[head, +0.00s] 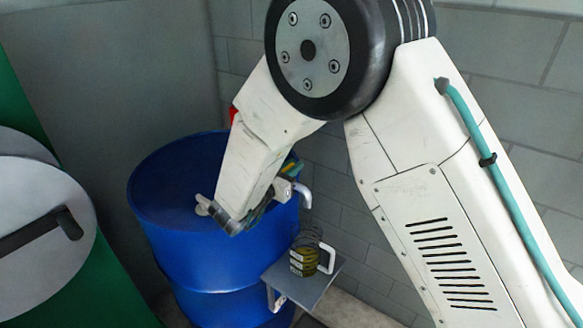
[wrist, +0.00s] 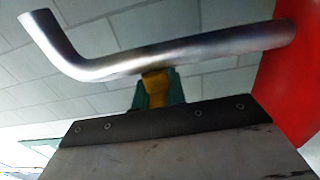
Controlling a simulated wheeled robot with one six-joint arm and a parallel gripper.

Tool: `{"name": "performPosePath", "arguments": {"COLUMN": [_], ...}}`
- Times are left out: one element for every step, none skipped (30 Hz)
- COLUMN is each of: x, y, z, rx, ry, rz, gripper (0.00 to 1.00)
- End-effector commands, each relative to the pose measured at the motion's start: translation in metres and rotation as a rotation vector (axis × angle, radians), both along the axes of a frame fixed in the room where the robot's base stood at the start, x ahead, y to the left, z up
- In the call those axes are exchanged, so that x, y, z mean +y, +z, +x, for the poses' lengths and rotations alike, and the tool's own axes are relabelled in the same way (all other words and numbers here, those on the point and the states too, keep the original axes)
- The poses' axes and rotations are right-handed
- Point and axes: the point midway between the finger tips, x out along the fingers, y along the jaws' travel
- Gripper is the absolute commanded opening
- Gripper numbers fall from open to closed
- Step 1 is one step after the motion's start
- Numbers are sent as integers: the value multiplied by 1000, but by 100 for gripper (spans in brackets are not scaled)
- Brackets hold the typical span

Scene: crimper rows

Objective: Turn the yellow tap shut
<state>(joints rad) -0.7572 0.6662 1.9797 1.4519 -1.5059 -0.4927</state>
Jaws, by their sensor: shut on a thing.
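The yellow tap (wrist: 155,90) shows in the wrist view as a small yellow piece just below a bent metal pipe (wrist: 180,55). My gripper (wrist: 157,96) has its green fingers on either side of this yellow piece and is shut on it. The dark edge of my gripper's body hides the lower part. In the head view my arm covers most of the tap. A pale spout (head: 304,193) bends downward at the right side of the blue barrel (head: 155,190), above a clear jug (head: 303,262) holding dark yellow liquid.
The jug stands on a small grey shelf (head: 290,288) by the barrel. A red surface (wrist: 295,85) lies at the right in the wrist view. Grey block walls are close behind. A green thing with a pale round lid (head: 40,205) stands at the left.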

Motion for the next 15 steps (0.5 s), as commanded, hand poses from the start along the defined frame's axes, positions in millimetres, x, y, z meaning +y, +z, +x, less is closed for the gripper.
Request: {"name": "performPosePath", "arguments": {"x": [0,0,0,0,0,0,0,0,0,0,0,0,0,0,1], "y": [1,1,1,1,1,1,1,1,1,1,1,1,1,1,1], "z": [0,0,0,0,0,0,0,0,0,0,0,0,0,0,-1], "rx": [-2,-3,-3,-3,-3,-3,-3,-2,-2,-1,-1,-1,-1,-1,-1], "ry": [0,0,0,0,0,0,0,0,0,0,0,0,0,1,1], "rz": [0,0,0,0,0,0,0,0,0,0,0,0,0,0,0], "gripper": [0,0,0,18,27,35,35,35,35,35,35,35,35,35,35]}}
